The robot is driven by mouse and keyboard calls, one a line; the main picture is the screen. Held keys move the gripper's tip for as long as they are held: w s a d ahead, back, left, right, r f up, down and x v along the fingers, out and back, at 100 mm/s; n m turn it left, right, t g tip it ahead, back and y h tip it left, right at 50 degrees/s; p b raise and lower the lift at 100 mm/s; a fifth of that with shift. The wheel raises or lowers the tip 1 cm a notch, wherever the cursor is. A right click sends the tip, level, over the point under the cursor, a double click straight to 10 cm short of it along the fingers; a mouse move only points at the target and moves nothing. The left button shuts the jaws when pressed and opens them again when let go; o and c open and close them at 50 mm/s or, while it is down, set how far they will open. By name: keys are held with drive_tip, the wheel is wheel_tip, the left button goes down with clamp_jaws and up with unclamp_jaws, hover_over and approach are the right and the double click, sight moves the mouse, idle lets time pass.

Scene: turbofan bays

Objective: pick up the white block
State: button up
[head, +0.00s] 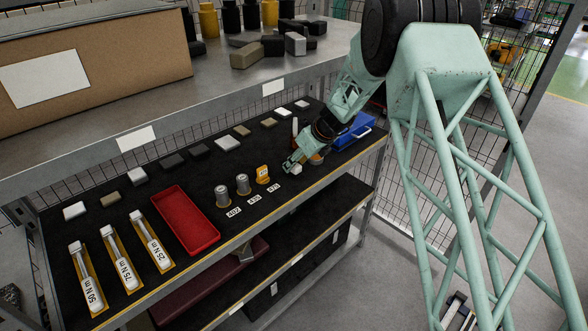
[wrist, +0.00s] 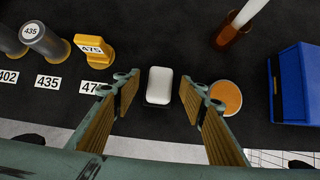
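A white block (wrist: 159,83) with rounded edges lies on the dark shelf top, in the middle of the wrist view. My gripper (wrist: 158,92) is open, with one finger on each side of the block and a visible gap on both sides. In the head view my gripper (head: 292,164) is low over the front edge of the shelf, and the block there is mostly hidden by it. Other pale blocks (head: 74,210) (head: 228,143) lie in a row farther back on the same shelf.
An orange-topped round container (wrist: 226,97) stands close right of my right finger, with a blue bin (wrist: 298,85) beyond. A brown cup with a white stick (wrist: 234,32) is behind. A yellow 475 part (wrist: 93,50) and grey cylinders (head: 242,184) stand left. A red tray (head: 184,222) lies farther left.

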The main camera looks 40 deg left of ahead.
drive_tip(key=shift+x, duration=0.95)
drive_tip(key=shift+c, duration=0.6)
drive_tip(key=c, duration=0.7)
